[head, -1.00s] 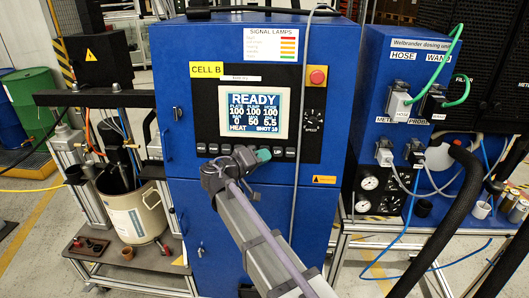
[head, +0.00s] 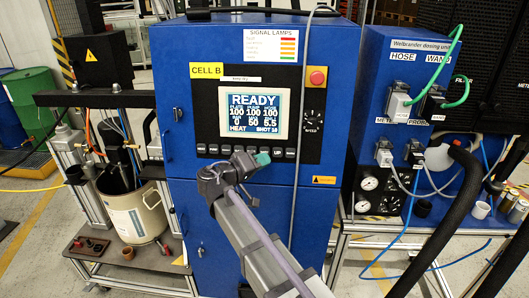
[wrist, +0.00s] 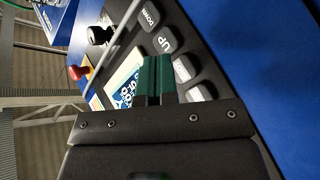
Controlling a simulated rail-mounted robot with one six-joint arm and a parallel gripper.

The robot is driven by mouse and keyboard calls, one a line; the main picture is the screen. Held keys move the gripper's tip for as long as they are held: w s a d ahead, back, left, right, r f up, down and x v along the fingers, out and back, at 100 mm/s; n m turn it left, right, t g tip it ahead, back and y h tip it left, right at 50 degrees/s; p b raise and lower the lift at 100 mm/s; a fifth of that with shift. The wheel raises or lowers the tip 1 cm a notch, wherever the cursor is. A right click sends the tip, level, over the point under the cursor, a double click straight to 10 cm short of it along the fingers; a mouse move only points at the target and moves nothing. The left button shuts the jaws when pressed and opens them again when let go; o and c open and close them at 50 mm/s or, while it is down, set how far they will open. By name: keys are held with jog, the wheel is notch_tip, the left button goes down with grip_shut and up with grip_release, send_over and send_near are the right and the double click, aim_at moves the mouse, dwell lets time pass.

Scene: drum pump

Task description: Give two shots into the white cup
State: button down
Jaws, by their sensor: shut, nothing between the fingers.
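My gripper (head: 262,158) has green fingertips and is in front of the button row of the blue Cell B cabinet (head: 180,120), below its screen (head: 254,112). In the wrist view the fingers (wrist: 156,78) are shut with nothing between them. They are close to the row of buttons, near the UP button (wrist: 166,40); I cannot tell whether they touch one. The screen reads READY, with HEAT and SHOT 10 along the bottom. A white cup (head: 480,210) stands on the bench at the right, well away from my gripper.
A thick black hose (head: 440,225) passes in front of that bench. A red stop button (head: 317,77) sits right of the screen. A pail (head: 133,210) stands at the left.

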jog(key=s, duration=0.4)
jog(key=shift+a+r+p, duration=0.15)
jog(key=shift+r+p, duration=0.15)
jog(key=shift+r, duration=0.05)
jog(key=s+d+f+n+g+y, duration=0.2)
jog(key=s+d+f+g+y, duration=0.65)
jog(key=s+f, duration=0.4)
jog(key=s+d+f+m+g+y, duration=0.1)
jog(key=s+d+f+y, duration=0.1)
jog(key=d, duration=0.3)
jog(key=s+d+f+m+g+y, duration=0.1)
jog(key=s+d+m+y, duration=0.1)
jog(key=d, duration=0.3)
jog(key=shift+s+d+f+g+y, duration=0.35)
jog(key=shift+s+d+y, duration=0.1)
jog(key=shift+s, duration=0.2)
